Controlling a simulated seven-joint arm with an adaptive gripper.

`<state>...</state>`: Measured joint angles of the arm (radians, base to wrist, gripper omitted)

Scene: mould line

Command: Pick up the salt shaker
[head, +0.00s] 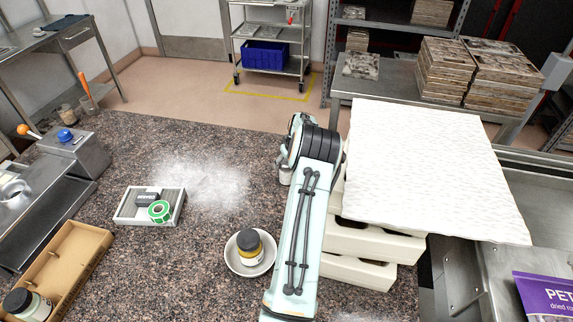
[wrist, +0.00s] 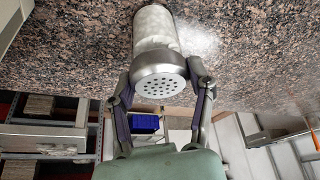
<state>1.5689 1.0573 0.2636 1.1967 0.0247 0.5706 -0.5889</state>
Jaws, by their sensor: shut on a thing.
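The salt shaker (wrist: 157,62) has a white body and a silver cap pierced with several holes. In the wrist view it sits between the fingers of my gripper (wrist: 162,84), which are shut on it around the cap. I cannot tell whether the base touches the speckled counter (wrist: 75,45).
A grey tray (head: 121,217) holds a green tape roll and a dark block. A jar (head: 249,243) stands in a white bowl (head: 232,262). Stacked cream moulds (head: 365,240) under a white textured sheet (head: 430,165) stand right of my arm.

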